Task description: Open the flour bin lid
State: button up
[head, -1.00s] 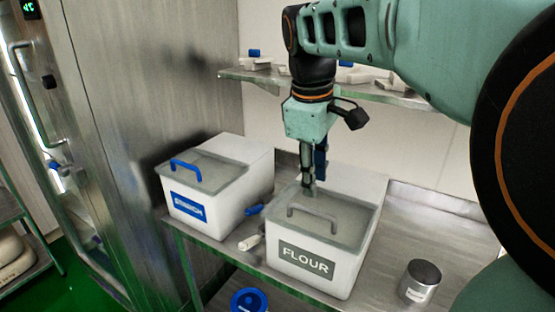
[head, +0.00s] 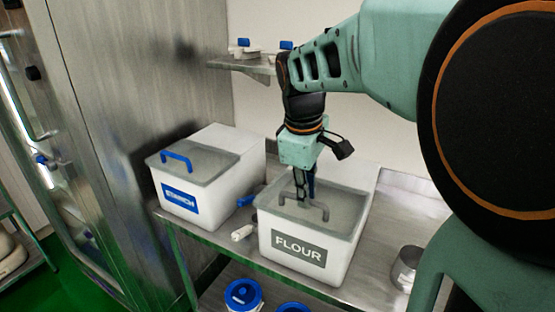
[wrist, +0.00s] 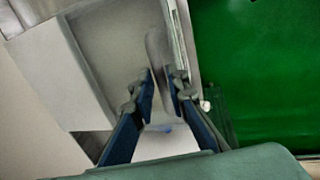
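The flour bin (head: 345,262) is a white box with a grey FLOUR label, standing on the steel table. Its clear grey lid (head: 343,222) is down on the front part of the top. The lid's grey bar handle (head: 324,206) stands up from it and shows in the wrist view (wrist: 155,45). My gripper (head: 303,205) points down at the handle. In the wrist view its blue-padded fingers (wrist: 161,80) are apart, with the handle in line between the tips. Contact with the handle cannot be made out.
A starch bin (head: 225,190) with a blue handle stands left of the flour bin. A white-handled tool (head: 241,233) lies between them. A metal canister (head: 404,266) is at the right. A wall shelf (head: 235,65) is behind. Blue-lidded tubs (head: 243,294) sit below.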

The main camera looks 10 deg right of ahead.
grip_shut()
jog(key=shift+w, duration=0.1)
jog(key=shift+w+d+r, duration=0.15)
jog(key=shift+w+d, duration=0.1)
jog(key=p, duration=0.5)
send_over(325, 184)
jog(key=shift+w, duration=0.15)
jog(key=shift+o, duration=2.3)
grip_release()
notch_tip(325, 184, up, 12)
jog(key=s+a, duration=0.1)
jog(key=s, duration=0.1)
jog(key=shift+a+f, duration=0.15)
jog(key=shift+f, duration=0.05)
